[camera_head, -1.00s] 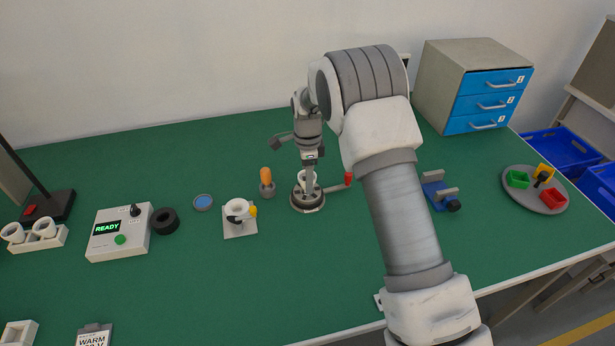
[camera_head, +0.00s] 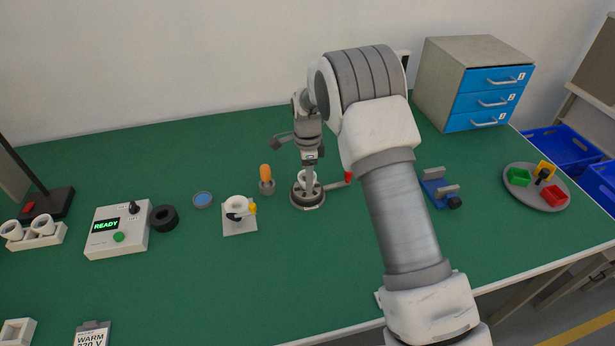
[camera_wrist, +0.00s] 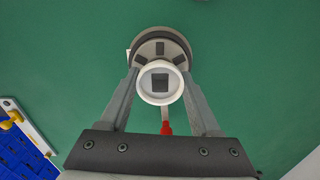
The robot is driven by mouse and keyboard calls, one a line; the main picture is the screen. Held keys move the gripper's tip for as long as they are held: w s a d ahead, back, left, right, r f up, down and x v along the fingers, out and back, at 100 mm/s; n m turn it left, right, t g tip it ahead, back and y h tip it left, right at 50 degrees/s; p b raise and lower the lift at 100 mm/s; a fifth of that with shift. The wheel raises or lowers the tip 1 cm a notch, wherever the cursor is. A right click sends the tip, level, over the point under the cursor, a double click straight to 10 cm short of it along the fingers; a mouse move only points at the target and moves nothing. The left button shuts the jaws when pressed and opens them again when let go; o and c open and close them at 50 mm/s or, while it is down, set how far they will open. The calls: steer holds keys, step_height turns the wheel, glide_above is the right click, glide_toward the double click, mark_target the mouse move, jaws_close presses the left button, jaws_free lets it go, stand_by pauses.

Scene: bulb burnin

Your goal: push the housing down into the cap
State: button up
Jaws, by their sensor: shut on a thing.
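The white round housing (camera_wrist: 143,91) has a square dark recess in its top. My gripper (camera_wrist: 160,76) has one finger on each side of it and is shut on it. In the head view the housing (camera_head: 302,177) shows partly behind my gripper (camera_head: 308,186). The fixture also shows behind the housing in the wrist view (camera_wrist: 160,36). The cap is hidden, so I cannot tell how deep the housing sits.
A red-tipped lever (camera_head: 348,177) sticks out right of the fixture. An orange-handled tool (camera_head: 265,172) in a holder and a white stand (camera_head: 239,226) are on the left. A blue clamp (camera_head: 437,193) is on the right. The green bench (camera_head: 270,290) in front is clear.

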steer(key=o, duration=1.4)
step_height(320, 180, up, 18)
steer(key=p, duration=0.1)
steer(key=shift+f, duration=0.25)
